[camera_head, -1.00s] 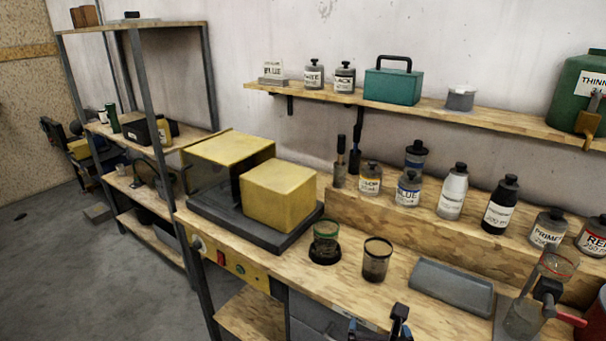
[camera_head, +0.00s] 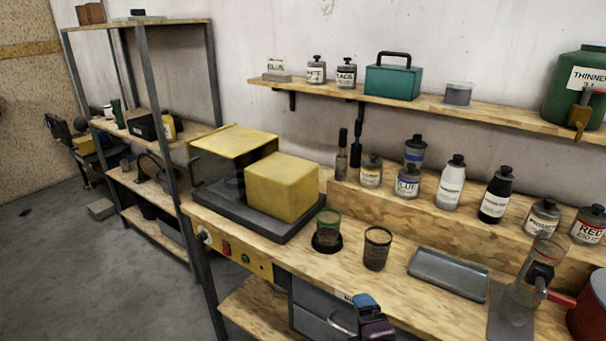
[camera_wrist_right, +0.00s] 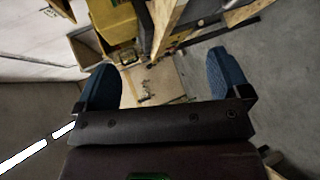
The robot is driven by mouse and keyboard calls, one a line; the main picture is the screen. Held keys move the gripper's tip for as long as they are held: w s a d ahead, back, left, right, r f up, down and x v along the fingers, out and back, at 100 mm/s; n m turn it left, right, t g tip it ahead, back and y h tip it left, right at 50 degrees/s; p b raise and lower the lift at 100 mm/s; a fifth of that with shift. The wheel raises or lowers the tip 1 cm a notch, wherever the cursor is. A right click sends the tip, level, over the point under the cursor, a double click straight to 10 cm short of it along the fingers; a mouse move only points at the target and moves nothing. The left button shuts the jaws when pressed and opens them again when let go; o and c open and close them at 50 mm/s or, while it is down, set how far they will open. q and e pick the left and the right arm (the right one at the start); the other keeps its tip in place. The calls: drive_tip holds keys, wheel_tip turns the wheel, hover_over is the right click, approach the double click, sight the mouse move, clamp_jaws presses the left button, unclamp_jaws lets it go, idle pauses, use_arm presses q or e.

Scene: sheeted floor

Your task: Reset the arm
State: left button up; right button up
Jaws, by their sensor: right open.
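My right gripper (camera_head: 366,312) shows at the bottom edge of the head view, in front of the workbench's (camera_head: 300,258) front edge. In the right wrist view the same gripper (camera_wrist_right: 165,80) has its two blue fingers wide apart, with nothing between them. Only its tip end shows in the head view; the rest of the arm is out of frame. My left gripper is not in view.
On the bench stand a yellow box machine (camera_head: 282,187), a green-rimmed cup (camera_head: 328,228), a dark cup (camera_head: 376,250), a grey tray (camera_head: 448,273) and several paint bottles (camera_head: 452,182). A drawer (camera_head: 325,310) is below. Open floor (camera_head: 75,265) lies left.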

drive_tip(key=s+d+f+m+g+h, duration=0.2)
drive_tip(key=s+d+f+m, duration=1.2)
drive_tip(key=s+m, duration=0.3)
drive_tip(key=shift+d+m+b, duration=0.3)
drive_tip(key=shift+d+m, duration=0.5)
drive_tip(key=shift+m, duration=0.2)
drive_tip(key=shift+s, duration=0.1)
drive_tip(key=shift+o, duration=0.5)
